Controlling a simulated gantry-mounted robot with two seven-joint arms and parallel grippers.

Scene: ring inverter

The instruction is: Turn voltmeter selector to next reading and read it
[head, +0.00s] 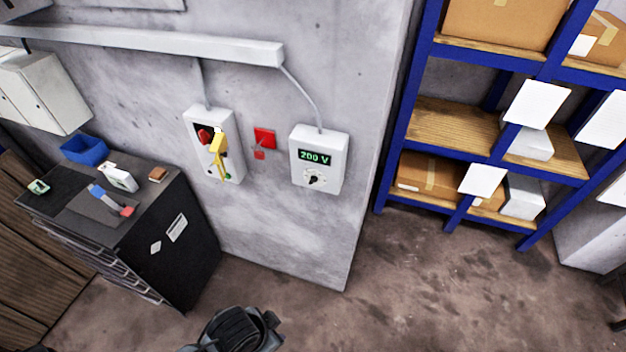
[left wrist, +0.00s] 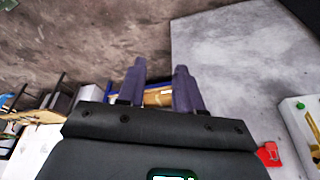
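The voltmeter (head: 319,158) is a pale box on the grey wall in the head view. Its lit green display (head: 314,156) reads "200 V". The round selector (head: 315,178) sits below the display with a dark pointer; its exact setting is too small to tell. My left gripper (left wrist: 160,68) is open and empty in the left wrist view, its two dark fingers apart. It is clear of the wall and touches nothing. I cannot make out the voltmeter in the left wrist view. My right gripper does not show.
Left of the voltmeter hang a small red box (head: 264,136) and a switch box (head: 214,145) with a red knob and yellow tag. A black cabinet (head: 165,240) with tools stands at left, blue shelving (head: 399,110) with cartons at right. The floor below the voltmeter is clear.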

